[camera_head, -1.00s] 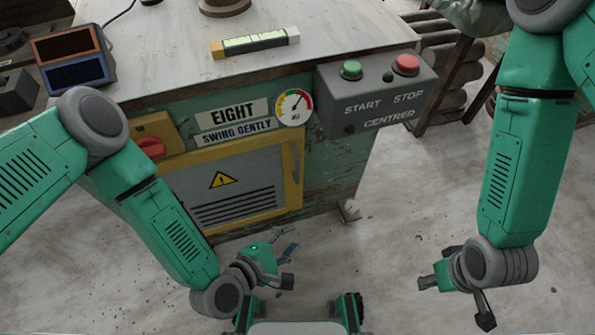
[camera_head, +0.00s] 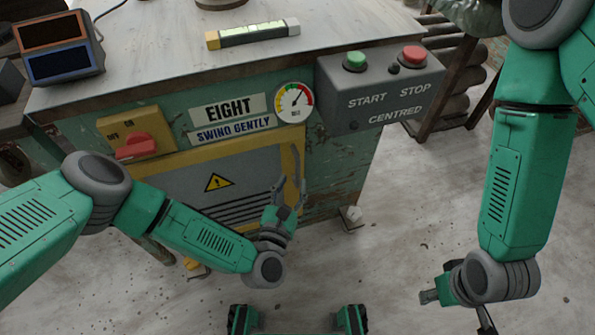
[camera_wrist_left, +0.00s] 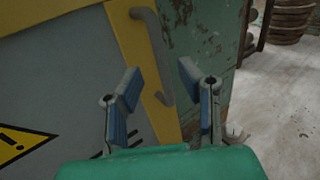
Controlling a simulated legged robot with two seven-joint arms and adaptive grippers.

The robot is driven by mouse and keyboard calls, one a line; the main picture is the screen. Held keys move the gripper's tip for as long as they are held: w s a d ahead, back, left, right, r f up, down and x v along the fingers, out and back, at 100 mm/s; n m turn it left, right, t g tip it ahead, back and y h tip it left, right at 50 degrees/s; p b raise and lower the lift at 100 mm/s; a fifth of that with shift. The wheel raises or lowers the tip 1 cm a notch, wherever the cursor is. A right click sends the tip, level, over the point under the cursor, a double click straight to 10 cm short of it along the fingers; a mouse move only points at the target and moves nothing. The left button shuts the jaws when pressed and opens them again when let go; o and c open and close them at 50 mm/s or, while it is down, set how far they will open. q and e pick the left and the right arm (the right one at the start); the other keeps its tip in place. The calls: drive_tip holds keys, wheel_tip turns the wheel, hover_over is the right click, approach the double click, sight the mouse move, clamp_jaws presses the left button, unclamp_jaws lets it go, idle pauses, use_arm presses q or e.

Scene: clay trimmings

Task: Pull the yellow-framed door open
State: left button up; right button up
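The yellow-framed door (camera_head: 168,178) is a grey panel with a warning triangle and dark slots, set in the front of the green cabinet. It looks shut. Its grey bar handle runs along the right side of the frame and shows clearly in the left wrist view (camera_wrist_left: 154,55). My left gripper (camera_head: 288,192) is in front of the door's right edge, beside the handle. In the left wrist view its blue-padded fingers (camera_wrist_left: 160,92) are apart, with the handle's lower part seen between them; contact does not show. My right gripper (camera_head: 455,305) hangs low at the right, away from the cabinet, partly cut off.
A red rotary switch (camera_head: 137,148) sits above the door's left end. A grey START/STOP box (camera_head: 375,95) juts from the cabinet's upper right. A small caster-like foot (camera_head: 350,217) stands at its lower right corner.

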sight(297, 172)
use_arm(q)
drive_tip(key=b+x, duration=0.1)
drive_tip(key=x, duration=0.4)
drive_tip(key=shift+s, duration=0.1)
clamp_jaws()
